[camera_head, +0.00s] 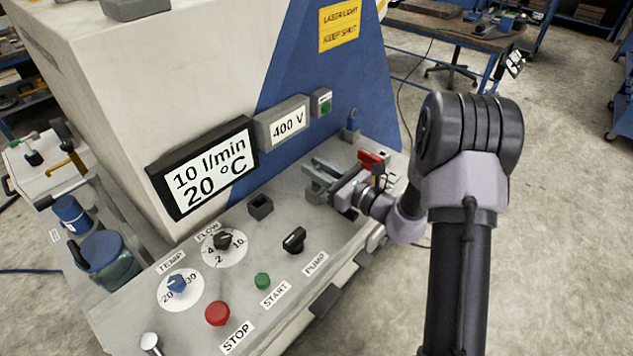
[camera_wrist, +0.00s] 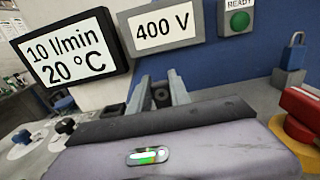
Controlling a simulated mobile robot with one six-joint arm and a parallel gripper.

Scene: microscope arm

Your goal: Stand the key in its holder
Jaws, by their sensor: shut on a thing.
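My gripper (camera_head: 316,180) is low over the right part of the console's sloping panel. Its two grey fingers also show in the wrist view (camera_wrist: 160,92), shut on the key. The key is mostly hidden between the fingers, and its shape and tilt cannot be made out. A small dark square block with an opening in its top (camera_head: 260,206), which looks like the holder, stands on the panel to the left of my gripper, apart from it.
A red switch handle (camera_head: 370,160) on a yellow base is close beside my gripper. A blue padlock (camera_head: 351,121) sits on a grey block behind it. The 400 V display (camera_head: 288,124) juts from the wall.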

